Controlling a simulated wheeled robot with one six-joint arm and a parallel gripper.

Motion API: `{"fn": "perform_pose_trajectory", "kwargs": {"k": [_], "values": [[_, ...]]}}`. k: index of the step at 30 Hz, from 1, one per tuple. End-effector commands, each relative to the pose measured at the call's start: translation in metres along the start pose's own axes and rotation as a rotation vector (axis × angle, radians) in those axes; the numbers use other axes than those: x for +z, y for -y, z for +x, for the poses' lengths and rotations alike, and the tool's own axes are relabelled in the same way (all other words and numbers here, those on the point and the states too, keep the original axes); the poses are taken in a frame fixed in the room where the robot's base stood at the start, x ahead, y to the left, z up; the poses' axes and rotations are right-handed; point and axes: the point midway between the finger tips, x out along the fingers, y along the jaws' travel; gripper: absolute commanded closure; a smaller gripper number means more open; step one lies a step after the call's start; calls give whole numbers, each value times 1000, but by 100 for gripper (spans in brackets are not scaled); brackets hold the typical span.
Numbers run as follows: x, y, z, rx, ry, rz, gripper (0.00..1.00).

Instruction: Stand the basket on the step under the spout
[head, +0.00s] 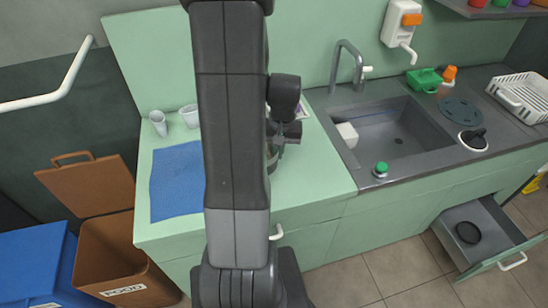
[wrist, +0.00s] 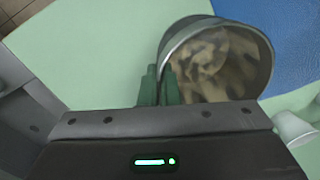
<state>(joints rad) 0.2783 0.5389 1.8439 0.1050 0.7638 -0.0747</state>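A grey metal pail (wrist: 264,62) with beige and brown pieces in it fills the upper right of the wrist view. My gripper (wrist: 160,82) has its two dark green fingers at the pail's left rim, close together, with the wall seemingly between them. In the head view, the pail (head: 273,157) is mostly hidden behind my arm and gripper (head: 277,145), above the counter. I cannot tell whether it touches the counter. A white slatted basket (head: 518,97) stands at the far right of the sink counter. No press or step is in clear view.
A blue mat (head: 177,182) and white cups (head: 158,123) are on the green counter (head: 322,178). Right are a sink (head: 395,125), a tap (head: 347,62) and a wall dispenser (head: 402,24). An open brown bin (head: 110,258) stands left; a drawer (head: 488,237) is open lower right.

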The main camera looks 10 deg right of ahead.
Motion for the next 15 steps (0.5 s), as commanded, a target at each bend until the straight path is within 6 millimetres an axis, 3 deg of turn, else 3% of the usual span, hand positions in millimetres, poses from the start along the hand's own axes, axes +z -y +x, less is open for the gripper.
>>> {"fn": "perform_pose_trajectory", "kwargs": {"k": [9,15], "values": [[0,-3,36,0,2,1,100],[0,-3,43,1,-2,0,100]]}}
